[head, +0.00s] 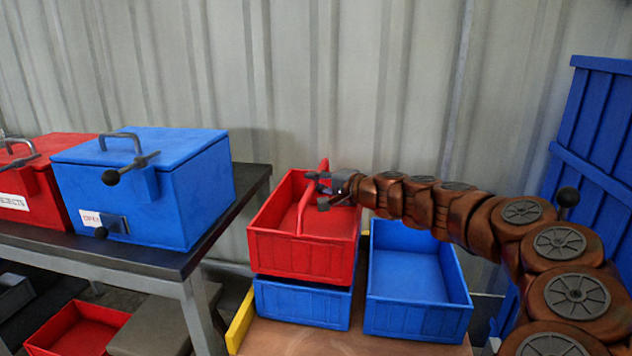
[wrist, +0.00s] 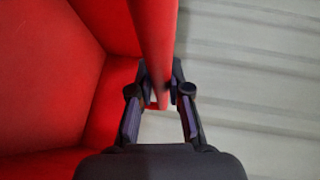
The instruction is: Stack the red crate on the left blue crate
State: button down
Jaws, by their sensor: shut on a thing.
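The red crate (head: 290,256) is upright, directly above the left blue crate (head: 302,304), with no clear gap between them; I cannot tell whether its full weight rests there. The left blue crate's inside is hidden. My gripper (head: 323,189) reaches in from the right and is shut on the red crate's raised handle (head: 302,215). In the wrist view the handle (wrist: 156,40) runs between the fingers of my gripper (wrist: 160,88), with the red crate's inner walls (wrist: 45,75) to the left. The right blue crate (head: 415,318) stands empty beside the left one.
A dark table (head: 205,255) on the left bears a blue lidded box (head: 200,195) and a red lidded box (head: 30,190). A yellow edge (head: 240,322) borders the crates' surface. Another red bin (head: 80,335) is low at left. A tall blue panel (head: 590,130) stands at right.

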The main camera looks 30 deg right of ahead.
jog(key=shift+f+b, duration=0.8)
jog(key=shift+f, duration=0.3)
jog(key=c, duration=1)
grip_release()
jog(key=shift+c, duration=0.2)
jog(key=v, duration=0.7)
jog(key=shift+s, duration=0.3)
jog(key=shift+d, duration=0.15)
jog(key=shift+r, duration=0.1)
